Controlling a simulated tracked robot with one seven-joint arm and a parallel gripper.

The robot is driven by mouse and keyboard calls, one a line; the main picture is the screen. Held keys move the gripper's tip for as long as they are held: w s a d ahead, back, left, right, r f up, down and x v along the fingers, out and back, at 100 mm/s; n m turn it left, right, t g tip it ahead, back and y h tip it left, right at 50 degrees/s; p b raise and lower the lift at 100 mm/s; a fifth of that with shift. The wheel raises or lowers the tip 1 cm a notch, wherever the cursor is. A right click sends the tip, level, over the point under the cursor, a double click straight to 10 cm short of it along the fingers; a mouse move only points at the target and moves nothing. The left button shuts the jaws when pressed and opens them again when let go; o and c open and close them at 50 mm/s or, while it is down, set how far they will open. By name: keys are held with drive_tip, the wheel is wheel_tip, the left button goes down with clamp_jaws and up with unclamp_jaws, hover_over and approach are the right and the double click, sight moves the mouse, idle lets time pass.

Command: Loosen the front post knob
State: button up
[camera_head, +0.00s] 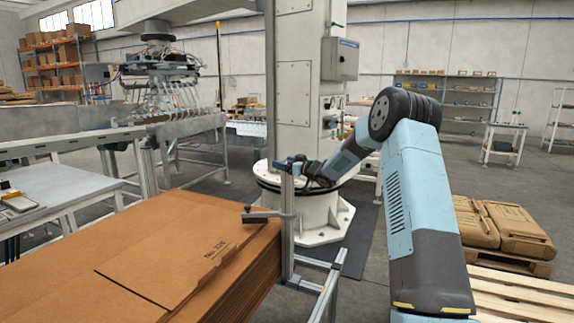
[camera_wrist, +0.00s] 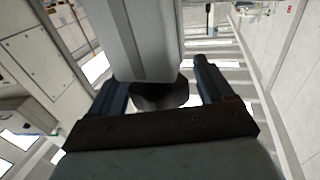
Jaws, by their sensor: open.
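The front post (camera_head: 287,235) is an upright aluminium profile at the corner of the cardboard stack, with a dark side arm reaching over the stack. My gripper (camera_head: 294,163) is at the top of this post in the head view. In the wrist view my gripper (camera_wrist: 160,82) is open, one finger on each side of a dark rounded part that looks like the knob (camera_wrist: 160,97). A grey, post-like body (camera_wrist: 143,40) stands beyond it between the fingers. I cannot tell whether the fingers touch the knob. In the head view the knob is not clear behind my gripper.
A stack of flat cardboard (camera_head: 170,240) fills the lower left, close to the post. A white column (camera_head: 297,80) on a round base stands behind my gripper. A pallet with brown sacks (camera_head: 500,230) is at the right. Dark floor lies between.

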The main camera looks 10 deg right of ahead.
drive_tip(key=v, duration=1.3)
drive_tip(key=shift+s+d, duration=0.25)
drive_tip(key=shift+s, duration=0.05)
drive_tip(key=s+a+r+m+g+h, duration=0.1)
drive_tip(key=s+r+m+h, duration=0.2)
drive_tip(key=s+r+h, duration=0.5)
drive_tip(key=s+r+m+g+h, duration=0.15)
drive_tip(key=s+r+h, duration=0.3)
drive_tip(key=s, duration=0.45)
drive_tip(key=s+a+f+m+g, duration=0.1)
drive_tip(key=s+a+g, duration=0.1)
drive_tip(key=s, duration=1)
drive_tip(key=s+a+f+m+g+y, duration=0.1)
drive_tip(key=s+a+f+g, duration=0.1)
drive_tip(key=s, duration=1)
drive_tip(key=s+a+f+m+g, duration=0.1)
drive_tip(key=s+a+g, duration=0.1)
drive_tip(key=s, duration=1)
drive_tip(key=shift+f+y, duration=0.3)
drive_tip(key=shift+y, duration=0.05)
